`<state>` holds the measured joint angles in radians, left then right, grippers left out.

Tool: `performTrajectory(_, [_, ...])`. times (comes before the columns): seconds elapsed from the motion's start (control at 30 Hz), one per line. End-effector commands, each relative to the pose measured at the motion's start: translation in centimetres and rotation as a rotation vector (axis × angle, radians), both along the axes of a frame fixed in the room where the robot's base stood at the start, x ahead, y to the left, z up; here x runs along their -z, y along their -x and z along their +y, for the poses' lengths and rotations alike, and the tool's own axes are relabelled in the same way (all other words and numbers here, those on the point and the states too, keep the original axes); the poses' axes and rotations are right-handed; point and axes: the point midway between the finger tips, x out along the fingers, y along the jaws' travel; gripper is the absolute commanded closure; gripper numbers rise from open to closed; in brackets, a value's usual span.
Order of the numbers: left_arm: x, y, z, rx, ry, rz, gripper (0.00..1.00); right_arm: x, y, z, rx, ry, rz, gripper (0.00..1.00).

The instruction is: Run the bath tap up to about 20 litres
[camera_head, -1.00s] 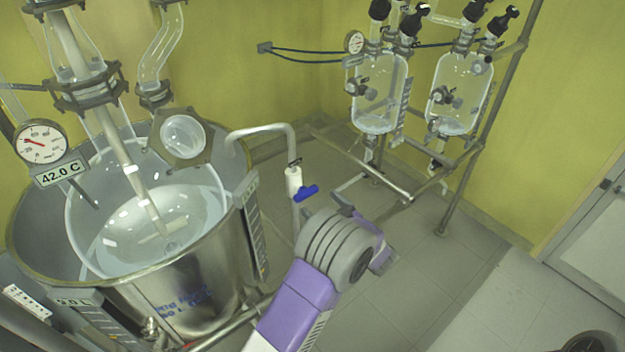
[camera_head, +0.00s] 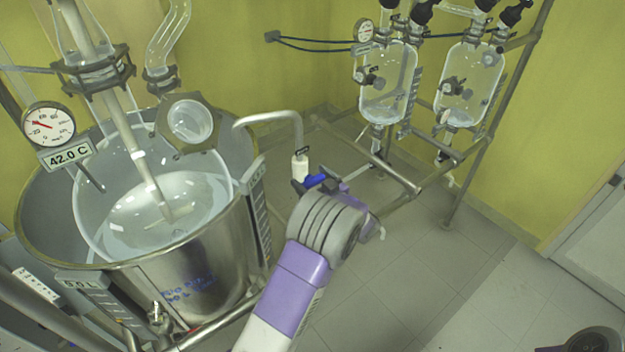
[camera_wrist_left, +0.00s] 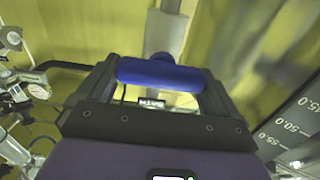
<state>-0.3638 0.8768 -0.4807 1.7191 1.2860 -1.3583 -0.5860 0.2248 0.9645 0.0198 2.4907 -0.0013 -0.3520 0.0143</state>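The bath tap (camera_head: 300,168) is a grey bent pipe with a white body and a blue lever handle (camera_head: 316,180), beside the steel bath (camera_head: 190,290). My left gripper (camera_head: 318,185) is at the handle, its two fingers apart on either side of it. In the left wrist view, the blue handle (camera_wrist_left: 160,74) lies crosswise between the spread fingers; whether they touch its ends I cannot tell. A litre display (camera_head: 80,283) on the bath's front seems to read 0.0 L. No water stream shows at the spout. My right gripper is not in view.
A glass vessel (camera_head: 110,235) sits inside the bath, with a dial gauge (camera_head: 48,126) and a 42.0 C display (camera_head: 68,155). Two glass reactors (camera_head: 388,88) hang on a pipe frame (camera_head: 480,165) at the back right.

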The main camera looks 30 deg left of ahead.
Motion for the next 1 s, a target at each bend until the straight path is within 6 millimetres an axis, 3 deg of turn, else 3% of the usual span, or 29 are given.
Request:
performTrajectory(0.03, [0.0, 0.0, 0.0, 0.0, 0.0, 0.0, 0.21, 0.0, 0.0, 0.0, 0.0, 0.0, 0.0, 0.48])
performTrajectory(0.13, [0.0, 0.0, 0.0, 0.0, 0.0, 0.0, 0.36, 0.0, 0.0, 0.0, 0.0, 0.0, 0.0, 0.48])
performTrajectory(0.57, [0.3, 0.1, 0.0, 0.0, 0.04, -0.092, 0.36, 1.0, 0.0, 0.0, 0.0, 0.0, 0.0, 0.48])
performTrajectory(1.0, [0.6, 0.4, 0.1, 0.0, 0.186, -0.445, 0.36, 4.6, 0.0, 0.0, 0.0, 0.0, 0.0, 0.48])
